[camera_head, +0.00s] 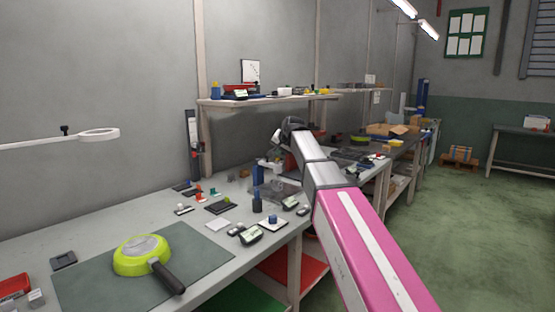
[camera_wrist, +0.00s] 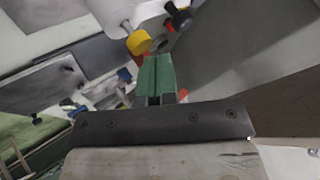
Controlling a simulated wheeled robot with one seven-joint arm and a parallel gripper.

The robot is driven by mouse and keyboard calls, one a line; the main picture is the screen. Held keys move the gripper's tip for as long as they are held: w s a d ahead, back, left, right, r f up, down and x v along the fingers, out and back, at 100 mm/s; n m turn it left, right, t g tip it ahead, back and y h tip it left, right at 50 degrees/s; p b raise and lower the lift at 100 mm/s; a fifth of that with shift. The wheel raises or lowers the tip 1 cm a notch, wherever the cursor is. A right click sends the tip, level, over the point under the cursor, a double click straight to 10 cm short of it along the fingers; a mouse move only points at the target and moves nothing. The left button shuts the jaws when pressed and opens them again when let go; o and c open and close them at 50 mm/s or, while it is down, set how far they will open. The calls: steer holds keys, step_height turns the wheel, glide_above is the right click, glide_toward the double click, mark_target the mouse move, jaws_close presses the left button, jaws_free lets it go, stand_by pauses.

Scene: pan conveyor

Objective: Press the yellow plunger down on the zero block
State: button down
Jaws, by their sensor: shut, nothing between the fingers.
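The yellow plunger (camera_wrist: 139,42) is a round yellow cap near the top of the wrist view, beside a pale grey body. I cannot make out clearly which part there is the zero block. My gripper (camera_wrist: 157,62) has green fingers pressed together, with nothing between them. Its tips are just below and right of the yellow plunger in the picture; I cannot tell whether they touch it. In the head view my arm reaches over the bench, and the plunger cannot be made out there.
A red and black knob (camera_wrist: 180,19) sits close to the right of the plunger. The bench (camera_head: 120,212) holds a lime-green pan (camera_head: 141,262), a blue cylinder (camera_head: 257,203) and several small tools. A shelf (camera_head: 270,99) hangs above the bench.

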steer(key=shift+s+f, duration=0.15)
steer(key=shift+f, duration=1.25)
stand_by(1.8)
steer(key=shift+r, duration=0.1)
steer(key=shift+r, duration=1.55)
steer(key=shift+w+r, duration=0.2)
steer(key=shift+r, duration=2.3)
steer(key=shift+s, duration=0.1)
